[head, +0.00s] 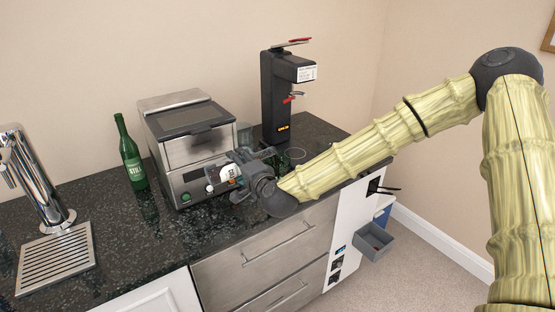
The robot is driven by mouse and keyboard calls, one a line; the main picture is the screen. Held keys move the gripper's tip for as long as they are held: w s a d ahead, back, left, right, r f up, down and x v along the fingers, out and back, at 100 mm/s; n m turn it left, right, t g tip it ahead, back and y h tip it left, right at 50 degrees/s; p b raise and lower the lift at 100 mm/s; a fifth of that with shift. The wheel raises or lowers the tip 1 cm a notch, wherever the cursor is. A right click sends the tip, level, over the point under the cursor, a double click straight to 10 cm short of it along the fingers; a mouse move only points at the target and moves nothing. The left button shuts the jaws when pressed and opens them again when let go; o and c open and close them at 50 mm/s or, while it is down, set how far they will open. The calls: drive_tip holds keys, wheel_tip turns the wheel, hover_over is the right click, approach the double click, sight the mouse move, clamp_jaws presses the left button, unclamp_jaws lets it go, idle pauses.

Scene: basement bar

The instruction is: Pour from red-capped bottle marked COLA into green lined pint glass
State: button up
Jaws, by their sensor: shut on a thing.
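My gripper (226,178) is in front of the silver machine, above the counter's front part. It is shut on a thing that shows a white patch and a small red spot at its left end. This looks like the red-capped bottle (229,172), tilted well over, but it is small and mostly hidden by the fingers, and I cannot read COLA. A clear glass (297,155) stands on the counter to the right of my gripper. A greyish glass (244,134) stands farther back beside the machine. I cannot make out green lines on either glass.
A green bottle marked STILL (133,160) stands left of the silver machine (188,148). A black dispenser (276,100) stands at the back right. A tap (40,180) with a drip tray (57,259) is at the left. The counter's front left (135,240) is clear.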

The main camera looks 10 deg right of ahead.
drive_tip(key=shift+r+m, duration=0.1)
drive_tip(key=shift+m, duration=0.2)
idle(1.2)
drive_tip(key=shift+r+b, duration=0.3)
drive_tip(key=shift+b, duration=0.05)
idle(1.3)
